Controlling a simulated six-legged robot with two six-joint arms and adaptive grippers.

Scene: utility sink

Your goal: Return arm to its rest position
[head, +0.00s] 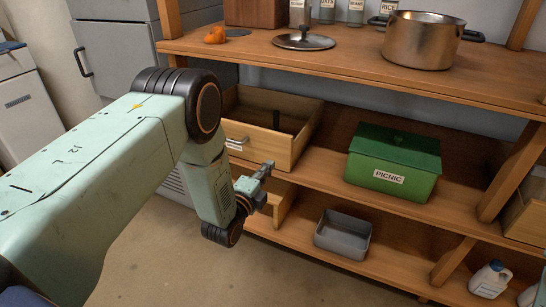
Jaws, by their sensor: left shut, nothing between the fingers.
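My left arm comes in from the left, with its elbow high and its forearm bent down. My left gripper (262,176) is shut and empty. In the picture it sits in front of the shelf unit, just below the open wooden drawer (262,143). I cannot tell whether it touches the shelf. A dark upright object stands inside the drawer, and the drawer front has a metal handle. My right gripper is out of view.
A green PICNIC box (393,160) stands on the middle shelf, a grey bin (343,235) on the lower one. A steel pot (421,40) and a lid (303,41) rest on top. White bottles (490,279) stand at lower right. The floor in front is clear.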

